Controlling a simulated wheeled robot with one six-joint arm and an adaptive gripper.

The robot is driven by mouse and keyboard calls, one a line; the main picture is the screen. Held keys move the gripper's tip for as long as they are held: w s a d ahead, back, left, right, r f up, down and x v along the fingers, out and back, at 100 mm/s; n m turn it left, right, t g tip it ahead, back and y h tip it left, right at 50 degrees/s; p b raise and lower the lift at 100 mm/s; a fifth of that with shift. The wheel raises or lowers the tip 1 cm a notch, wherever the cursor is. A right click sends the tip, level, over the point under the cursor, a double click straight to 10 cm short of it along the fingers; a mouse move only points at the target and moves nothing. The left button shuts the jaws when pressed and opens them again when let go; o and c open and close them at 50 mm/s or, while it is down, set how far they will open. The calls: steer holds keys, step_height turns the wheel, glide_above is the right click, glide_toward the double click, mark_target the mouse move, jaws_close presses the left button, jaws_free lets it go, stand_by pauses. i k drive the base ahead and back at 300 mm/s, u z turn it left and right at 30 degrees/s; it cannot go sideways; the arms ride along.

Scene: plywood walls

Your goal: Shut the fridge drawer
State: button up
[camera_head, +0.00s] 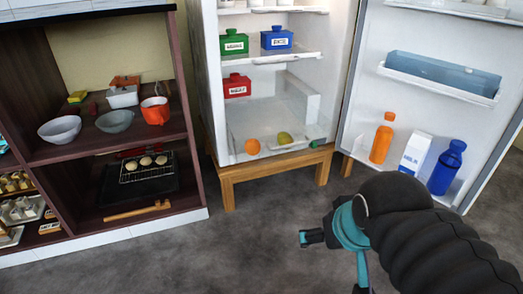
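The fridge (207,75) stands open on a wooden stand. Its clear drawer (237,136) is at the bottom of the compartment, with an orange (252,146) and a yellow-green fruit (284,138) showing in it. The drawer's see-through walls blend with the white interior, so how far out it sits is hard to tell. The fridge door (352,115) is swung wide to the right. My gripper (308,238) is low in front of the fridge, apart from the drawer. Its fingers are small and mostly seen side-on, so their opening is unclear.
A dark shelf unit (190,128) with bowls and an oven rack stands left of the fridge. Green (234,44), blue (277,38) and red (237,86) boxes sit inside the fridge. Bottles and a milk carton (415,152) fill the door rack. Grey floor (170,255) is clear in front.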

mark_target(319, 142)
steer(key=u, duration=0.35)
steer(key=k, duration=0.7)
steer(key=u, duration=1)
steer(key=i, duration=0.8)
steer(key=z, duration=0.3)
steer(key=i, duration=0.7)
steer(key=z, duration=1)
steer(key=i, duration=0.25)
steer(key=z, duration=0.2)
